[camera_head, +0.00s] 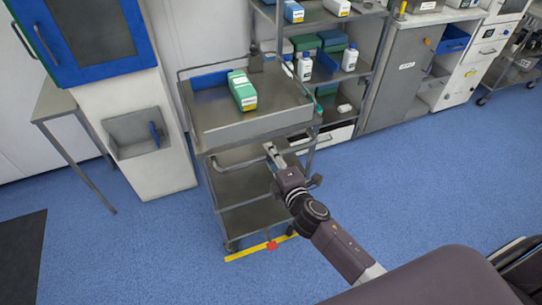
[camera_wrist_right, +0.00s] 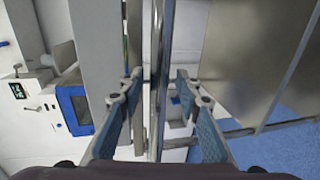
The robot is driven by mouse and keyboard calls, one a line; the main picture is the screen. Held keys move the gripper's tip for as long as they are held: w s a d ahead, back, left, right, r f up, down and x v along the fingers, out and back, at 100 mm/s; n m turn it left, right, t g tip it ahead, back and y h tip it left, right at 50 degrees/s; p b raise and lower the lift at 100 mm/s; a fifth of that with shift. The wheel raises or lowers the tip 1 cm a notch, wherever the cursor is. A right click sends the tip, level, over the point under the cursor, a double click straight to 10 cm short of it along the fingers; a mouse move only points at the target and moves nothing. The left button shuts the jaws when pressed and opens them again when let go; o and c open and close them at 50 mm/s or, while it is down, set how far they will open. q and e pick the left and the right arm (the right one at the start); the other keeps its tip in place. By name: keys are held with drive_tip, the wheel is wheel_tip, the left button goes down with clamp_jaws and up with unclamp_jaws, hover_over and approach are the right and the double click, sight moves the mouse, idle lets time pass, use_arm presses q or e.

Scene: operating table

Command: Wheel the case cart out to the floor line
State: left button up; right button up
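The steel case cart (camera_head: 214,143) stands upright in the head view, with a deep top tray and lower shelves. A yellow floor line (camera_head: 243,253) with a red mark (camera_head: 272,245) lies at the foot of its near side, close to the wheels. My right gripper (camera_head: 270,150) is at the cart's near side, by the handle rail. In the right wrist view, the gripper (camera_wrist_right: 158,88) has its blue-padded fingers apart on both sides of a steel bar (camera_wrist_right: 158,40), with gaps visible. My left gripper is not in view.
A green-and-white box (camera_head: 242,91) lies in the cart's top tray. Steel shelving (camera_head: 375,75) with bottles and boxes stands behind and right. A side table (camera_head: 53,103) and white column unit (camera_head: 150,155) stand left. Blue floor (camera_head: 400,185) is open to the right.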

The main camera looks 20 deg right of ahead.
drive_tip(key=v, duration=1.2)
idle(0.6)
drive_tip(key=s+d+f+m+g, duration=0.1)
drive_tip(key=s+f+m+g, duration=0.4)
drive_tip(key=f, duration=1)
drive_tip(key=s+d+f+m+g, duration=0.15)
drive_tip(key=s+f, duration=0.45)
drive_tip(key=f, duration=0.9)
drive_tip(key=s+f+m+g, duration=0.4)
drive_tip(key=s+f, duration=0.5)
drive_tip(key=s, duration=0.5)
drive_tip(key=s+f+m+g, duration=0.4)
drive_tip(key=s+f, duration=0.6)
drive_tip(key=s, duration=0.5)
drive_tip(key=shift+s+m+h, duration=0.3)
drive_tip(key=shift+s+m, duration=0.05)
drive_tip(key=shift+m, duration=0.4)
drive_tip(key=shift+f, duration=0.1)
